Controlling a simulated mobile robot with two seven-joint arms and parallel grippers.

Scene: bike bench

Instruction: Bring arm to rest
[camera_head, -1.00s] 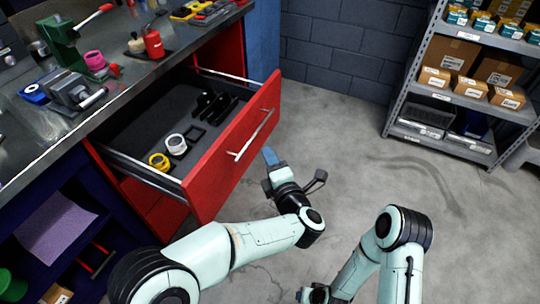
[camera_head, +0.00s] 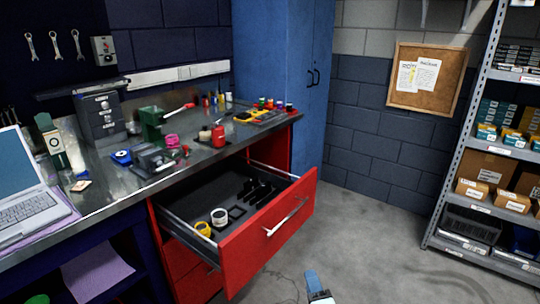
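A blue fingertip and a pale part are visible. The rest of the gripper and the arm are out of frame, so its opening cannot be told. It looks apart from the drawer front.
The pulled-out drawer holds a yellow ring (camera_head: 203,229), a white ring (camera_head: 219,217) and dark items. The workbench (camera_head: 110,180) carries a laptop (camera_head: 28,190) and tools. A shelf rack (camera_head: 447,205) stands at right. The floor (camera_head: 375,250) between is clear.

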